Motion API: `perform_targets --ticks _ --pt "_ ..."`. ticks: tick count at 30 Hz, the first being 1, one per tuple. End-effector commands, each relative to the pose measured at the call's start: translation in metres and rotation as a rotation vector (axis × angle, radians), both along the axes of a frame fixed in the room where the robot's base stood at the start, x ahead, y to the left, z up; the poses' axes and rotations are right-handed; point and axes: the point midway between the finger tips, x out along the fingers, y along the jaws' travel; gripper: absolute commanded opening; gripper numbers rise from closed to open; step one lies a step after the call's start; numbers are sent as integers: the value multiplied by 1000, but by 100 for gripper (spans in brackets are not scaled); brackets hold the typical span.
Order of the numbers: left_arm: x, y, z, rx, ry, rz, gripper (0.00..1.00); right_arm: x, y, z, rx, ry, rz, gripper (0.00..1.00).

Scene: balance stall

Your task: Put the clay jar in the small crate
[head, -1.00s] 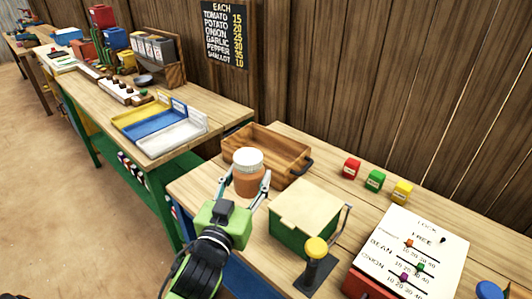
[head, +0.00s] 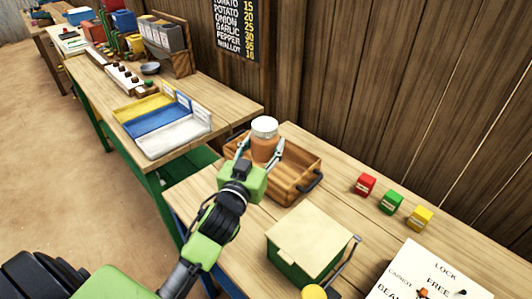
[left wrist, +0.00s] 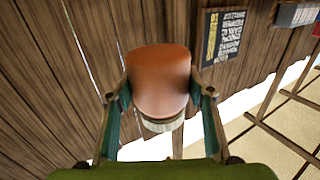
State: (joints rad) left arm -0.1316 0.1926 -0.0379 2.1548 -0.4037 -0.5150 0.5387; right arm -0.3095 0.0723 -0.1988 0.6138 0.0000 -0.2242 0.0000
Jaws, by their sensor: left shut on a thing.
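The clay jar (head: 264,146) is orange-brown with a white lid. My left gripper (head: 262,150) is shut on it, one finger on each side. In the head view the jar overlaps the small wooden crate (head: 300,186); I cannot tell how high above the crate floor it is. In the left wrist view the jar (left wrist: 160,85) shows upside down between the two fingers. The crate has a dark handle on its right end, and its left part is hidden behind my gripper and the jar. My right gripper is not in view.
A green box with a pale lid (head: 310,241) stands in front of the crate. Red (head: 365,185), green (head: 391,202) and yellow (head: 420,218) blocks sit to the right. A white board (head: 425,272) lies at lower right. A wooden wall rises behind.

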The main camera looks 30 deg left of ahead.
Motion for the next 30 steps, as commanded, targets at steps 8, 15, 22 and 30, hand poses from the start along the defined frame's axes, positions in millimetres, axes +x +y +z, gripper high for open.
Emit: perform_targets --ticks 8,15,22,30 --pt "51 27 -39 -2 1 0 20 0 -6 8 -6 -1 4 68" --pt "71 38 -65 0 -4 0 20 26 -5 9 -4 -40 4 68" --pt "78 41 -87 -4 -1 0 20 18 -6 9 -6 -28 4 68" --pt "78 41 -105 -1 -4 -2 20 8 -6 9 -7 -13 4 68"
